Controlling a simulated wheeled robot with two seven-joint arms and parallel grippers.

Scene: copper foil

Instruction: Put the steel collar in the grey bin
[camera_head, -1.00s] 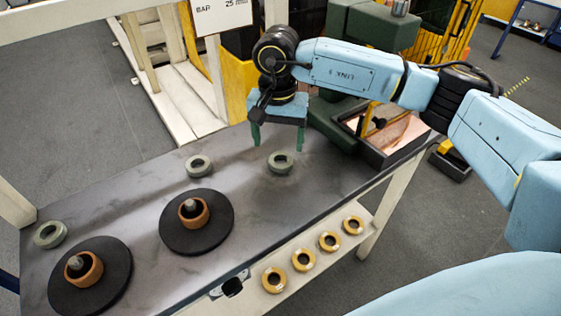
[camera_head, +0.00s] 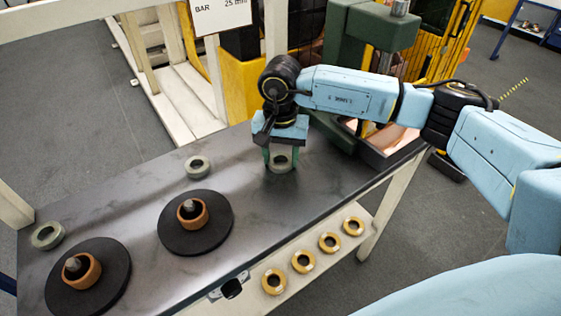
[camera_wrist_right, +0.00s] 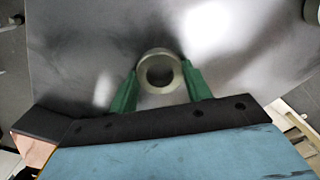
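Three grey-green steel collars show in the head view. One (camera_head: 281,161) stands out on the right half of the dark table, between the fingers of my right gripper (camera_head: 281,160). The fingers are drawn in against its sides, one on each side, and it also shows there in the right wrist view (camera_wrist_right: 160,71). The collar is at table level. A second collar (camera_head: 198,167) lies at the middle back, and a third (camera_head: 48,235) at the far left. The grey bin (camera_head: 388,158) is at the right, partly hidden by my right arm, with copper-coloured material inside. My left gripper is not in view.
Two black discs (camera_head: 222,230) with copper rings on pegs (camera_head: 192,211) sit on the left half of the table (camera_head: 130,205). Several brass rings (camera_head: 302,261) lie on a lower front ledge. A green machine (camera_head: 372,27) stands behind the bin.

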